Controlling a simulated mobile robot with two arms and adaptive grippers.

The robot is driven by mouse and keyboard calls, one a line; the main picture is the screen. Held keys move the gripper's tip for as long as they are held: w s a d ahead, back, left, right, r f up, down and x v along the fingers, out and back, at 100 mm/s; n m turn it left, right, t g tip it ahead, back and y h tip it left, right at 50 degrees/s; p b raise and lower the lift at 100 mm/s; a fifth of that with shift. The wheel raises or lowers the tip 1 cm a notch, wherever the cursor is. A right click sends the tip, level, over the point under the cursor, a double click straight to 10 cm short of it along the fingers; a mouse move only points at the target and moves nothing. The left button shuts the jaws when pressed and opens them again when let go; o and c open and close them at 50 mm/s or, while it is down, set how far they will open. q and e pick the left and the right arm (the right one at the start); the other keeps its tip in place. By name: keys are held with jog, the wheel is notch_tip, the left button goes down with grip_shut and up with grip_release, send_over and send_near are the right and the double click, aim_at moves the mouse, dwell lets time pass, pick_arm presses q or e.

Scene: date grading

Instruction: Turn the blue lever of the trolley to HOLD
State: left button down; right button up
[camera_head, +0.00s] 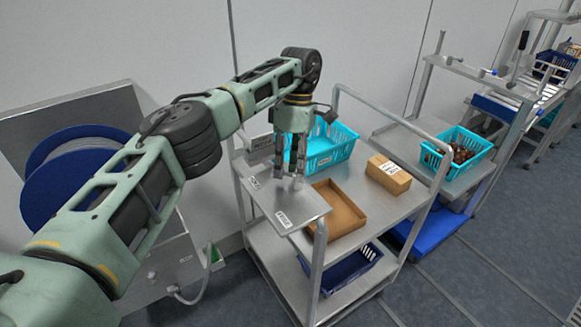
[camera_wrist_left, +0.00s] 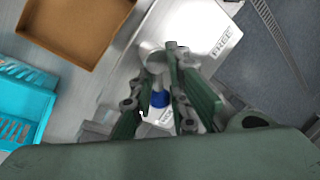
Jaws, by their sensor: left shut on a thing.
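The trolley (camera_head: 322,258) stands in the middle of the head view. A metal plate (camera_head: 305,205) at its near left corner carries two small labels; one (camera_wrist_left: 222,45) reads FREE in the left wrist view. My left gripper (camera_head: 290,172) points down over this plate and is shut on the blue lever. In the left wrist view the lever's blue part (camera_wrist_left: 160,101) shows between the fingers, beside a round metal piece (camera_wrist_left: 154,62). The fingers hide most of the lever in the head view, so I cannot tell which label it points to. My right gripper is not in view.
On the trolley top are a turquoise basket (camera_head: 328,148), a brown tray (camera_head: 340,215) and a cardboard box (camera_head: 388,178). A dark blue crate (camera_head: 345,270) sits on the lower shelf. A trolley with another basket (camera_head: 437,165) of dates stands to the right. A blue reel (camera_head: 75,165) is at left.

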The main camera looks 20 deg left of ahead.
pick_arm(q)
jog(key=shift+w+d+r+m, duration=0.1)
jog(key=shift+w+r+m, duration=0.05)
jog(key=shift+w+m, duration=0.15)
jog(key=c, duration=2.1)
grip_release()
jog(key=shift+s, duration=0.1)
jog(key=o, duration=0.4)
jog(key=shift+w+d+f, duration=0.2)
jog(key=shift+w+f, duration=0.1)
jog(key=shift+w, duration=0.05)
jog(key=shift+s, duration=0.1)
jog(key=shift+s+a, duration=0.1)
jog(key=shift+r, duration=0.2)
notch_tip(320, 180, up, 10)
jog(key=shift+f, duration=0.15)
